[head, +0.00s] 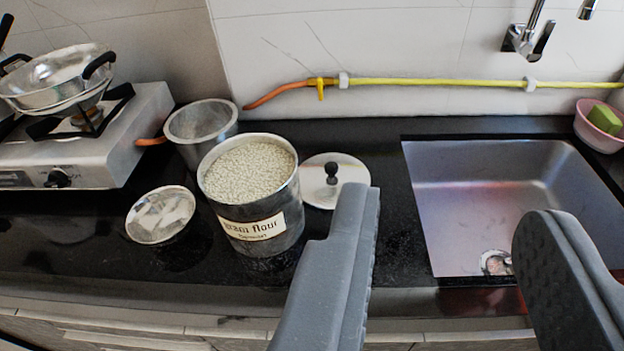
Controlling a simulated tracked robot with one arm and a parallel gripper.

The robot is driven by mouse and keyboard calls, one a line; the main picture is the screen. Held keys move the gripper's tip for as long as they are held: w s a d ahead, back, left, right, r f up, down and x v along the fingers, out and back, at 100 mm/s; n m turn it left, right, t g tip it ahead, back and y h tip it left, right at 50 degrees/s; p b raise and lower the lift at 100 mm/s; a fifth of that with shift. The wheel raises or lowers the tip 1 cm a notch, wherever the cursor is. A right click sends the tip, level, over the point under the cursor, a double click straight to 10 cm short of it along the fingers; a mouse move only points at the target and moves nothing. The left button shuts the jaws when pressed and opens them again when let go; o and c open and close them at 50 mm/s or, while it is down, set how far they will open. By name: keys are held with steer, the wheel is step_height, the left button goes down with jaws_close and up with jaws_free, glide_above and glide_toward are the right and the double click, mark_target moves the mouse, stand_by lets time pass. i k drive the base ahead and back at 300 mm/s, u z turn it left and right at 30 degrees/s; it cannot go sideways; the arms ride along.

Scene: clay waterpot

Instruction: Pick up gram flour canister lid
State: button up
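The gram flour canister (262,230) is a metal can with a "gram flour" label, standing uncovered on the black counter and full of pale grains. A round, flat metal lid (350,172) with a black knob (332,171) lies on the counter just right of and behind the canister. My gripper (450,215) shows in the foreground with its two grey fingers wide apart and nothing between them. The left finger overlaps the lid's lower right edge in the picture; whether they touch cannot be told.
An empty metal pot (200,124) stands behind the canister, and a small metal bowl (160,214) is at its left. A stove (100,150) with a pan (55,75) is at far left. A sink (490,185) is at right, with a pink bowl (597,133) beyond.

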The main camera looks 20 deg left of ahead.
mark_target(322, 177)
steer(key=z, duration=0.1)
steer(key=i, duration=1)
steer(key=u, duration=0.1)
